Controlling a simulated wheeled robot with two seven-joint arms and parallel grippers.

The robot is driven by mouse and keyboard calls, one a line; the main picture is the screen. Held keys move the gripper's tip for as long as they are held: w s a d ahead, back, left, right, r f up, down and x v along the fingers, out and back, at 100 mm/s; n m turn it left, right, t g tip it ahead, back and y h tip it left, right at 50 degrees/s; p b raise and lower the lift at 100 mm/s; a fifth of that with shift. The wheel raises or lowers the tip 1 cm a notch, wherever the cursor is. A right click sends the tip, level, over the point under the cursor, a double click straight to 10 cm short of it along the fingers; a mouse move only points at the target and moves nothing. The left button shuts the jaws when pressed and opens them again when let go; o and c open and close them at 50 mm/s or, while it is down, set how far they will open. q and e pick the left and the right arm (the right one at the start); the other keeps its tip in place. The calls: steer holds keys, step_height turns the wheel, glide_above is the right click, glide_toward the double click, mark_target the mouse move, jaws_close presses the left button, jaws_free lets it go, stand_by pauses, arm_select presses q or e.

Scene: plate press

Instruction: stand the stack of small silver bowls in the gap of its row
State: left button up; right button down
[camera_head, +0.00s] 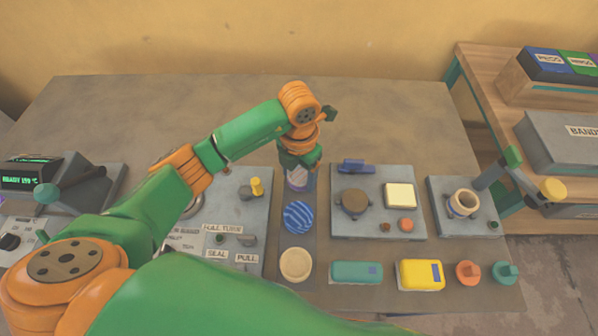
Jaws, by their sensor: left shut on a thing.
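The stack of small silver bowls (297,181) shows as a pale, greyish piece under my left gripper (299,165). The gripper is shut on it, and its fingers and wrist hide the stack's upper part. The stack is at the far end of a dark strip (297,243), which bears a row. Nearer along the strip are a blue striped round piece (298,217) and a cream round piece (295,264). The held stack is just beyond the striped piece, and I cannot tell whether it touches the strip. My right gripper is not in view.
Right are a grey plate with a round brown part (353,202) and a ring-shaped holder (464,203). Teal (356,272) and yellow (420,274) boxes lie in front. The table's back is clear.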

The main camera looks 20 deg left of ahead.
mark_target(299, 174)
arm_select(q)
steer(key=shift+f+b, duration=0.3)
steer(key=o, duration=1.5)
steer(key=shift+c, duration=0.2)
step_height(299, 174, up, 12)
steer(key=shift+r+p, duration=0.25)
steer(key=shift+p, duration=0.15)
